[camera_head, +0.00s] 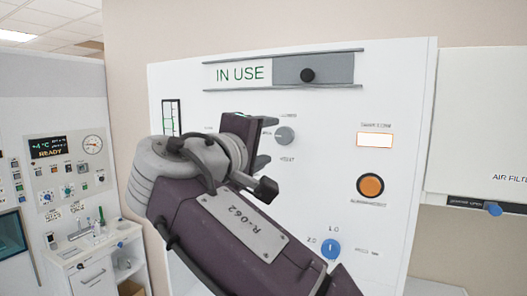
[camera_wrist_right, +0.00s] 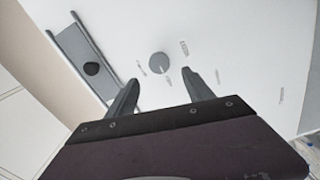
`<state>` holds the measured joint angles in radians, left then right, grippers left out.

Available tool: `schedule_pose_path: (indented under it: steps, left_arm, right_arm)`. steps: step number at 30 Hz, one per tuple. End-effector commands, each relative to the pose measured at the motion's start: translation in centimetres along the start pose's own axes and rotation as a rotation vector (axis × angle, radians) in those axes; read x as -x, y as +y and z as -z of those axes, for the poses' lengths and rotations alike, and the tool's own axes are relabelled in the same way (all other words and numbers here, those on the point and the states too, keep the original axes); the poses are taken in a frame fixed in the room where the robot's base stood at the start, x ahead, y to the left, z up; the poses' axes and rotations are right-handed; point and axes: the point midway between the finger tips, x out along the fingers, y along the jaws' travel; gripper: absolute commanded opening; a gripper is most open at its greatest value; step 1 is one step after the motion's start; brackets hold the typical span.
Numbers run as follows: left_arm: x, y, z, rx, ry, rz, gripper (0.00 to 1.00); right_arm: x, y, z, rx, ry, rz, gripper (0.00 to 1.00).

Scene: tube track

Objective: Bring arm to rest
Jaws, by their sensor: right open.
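My right arm (camera_head: 235,240) reaches up from the bottom right in the head view, in front of a white panel. My right gripper (camera_head: 262,148) is at the panel's upper left part, beside a grey knob (camera_head: 285,136). In the right wrist view my right gripper (camera_wrist_right: 160,95) is open, its two fingers apart with nothing between them. The grey knob (camera_wrist_right: 159,63) lies beyond the fingertips, apart from them as far as the picture shows. My left gripper is in neither view.
The white panel (camera_head: 390,90) carries an "IN USE" slider (camera_head: 307,75), an orange round button (camera_head: 371,187), a lit window (camera_head: 375,140) and a blue knob (camera_head: 331,248). A white cabinet (camera_head: 480,120) is at right.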

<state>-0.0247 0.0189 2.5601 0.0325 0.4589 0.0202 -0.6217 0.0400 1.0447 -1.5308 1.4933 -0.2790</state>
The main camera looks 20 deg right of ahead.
Motion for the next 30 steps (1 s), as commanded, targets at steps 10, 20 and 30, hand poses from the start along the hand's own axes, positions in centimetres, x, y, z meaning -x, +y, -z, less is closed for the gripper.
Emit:
schedule_pose_path:
  steps: [10, 20, 30]
  left_arm:
    - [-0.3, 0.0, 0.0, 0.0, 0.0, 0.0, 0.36]
    - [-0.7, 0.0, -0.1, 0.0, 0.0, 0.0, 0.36]
    - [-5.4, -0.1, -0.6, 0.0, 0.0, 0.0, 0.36]
  right_arm:
    - [1.4, 0.1, 0.0, 0.001, -0.001, 0.0, 0.61]
    - [1.0, -1.5, 0.5, 0.024, 0.012, 0.019, 0.61]
    - [-1.9, -30.0, 1.3, 0.226, 0.123, 0.53, 0.61]
